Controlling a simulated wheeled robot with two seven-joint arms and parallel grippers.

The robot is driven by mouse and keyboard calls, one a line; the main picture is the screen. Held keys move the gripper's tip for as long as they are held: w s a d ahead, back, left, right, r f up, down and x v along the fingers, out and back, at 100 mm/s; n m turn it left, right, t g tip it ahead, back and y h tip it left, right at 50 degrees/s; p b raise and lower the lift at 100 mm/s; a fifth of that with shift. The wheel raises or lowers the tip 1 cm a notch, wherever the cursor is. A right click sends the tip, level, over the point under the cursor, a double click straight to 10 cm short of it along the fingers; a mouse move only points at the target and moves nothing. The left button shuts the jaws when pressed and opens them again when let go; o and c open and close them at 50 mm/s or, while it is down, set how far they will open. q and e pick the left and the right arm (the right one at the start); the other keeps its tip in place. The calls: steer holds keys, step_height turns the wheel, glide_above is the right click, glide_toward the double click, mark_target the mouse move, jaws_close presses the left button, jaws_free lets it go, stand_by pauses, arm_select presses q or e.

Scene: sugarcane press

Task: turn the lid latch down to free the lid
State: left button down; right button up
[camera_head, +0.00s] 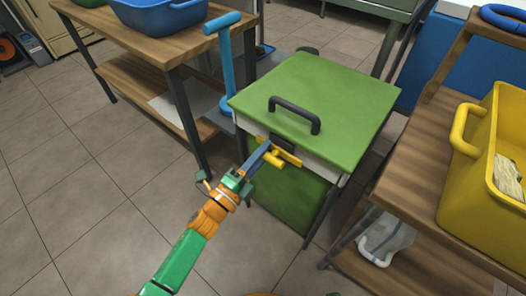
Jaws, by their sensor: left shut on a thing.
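The green lid (318,96) with its black handle (294,114) lies flat and closed on top of the press cabinet. A yellow latch (287,157) sits on a dark mount at the lid's front edge, lying roughly crosswise in the picture. My left gripper (265,153) reaches in from the lower left and is shut on the latch. Its fingers cover the latch's left part. My right gripper is not in view.
A wooden table (172,42) with a blue tub (160,12) stands at the back left. A blue lever (224,62) rises beside the lid. A wooden shelf (408,183) with a yellow bin (484,190) stands close on the right. Tiled floor is open at left.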

arm_select(q)
steer(key=shift+f, duration=0.1)
steer(key=c, duration=1)
jaws_free()
steer(key=v, duration=0.7)
steer(key=shift+p, duration=0.35)
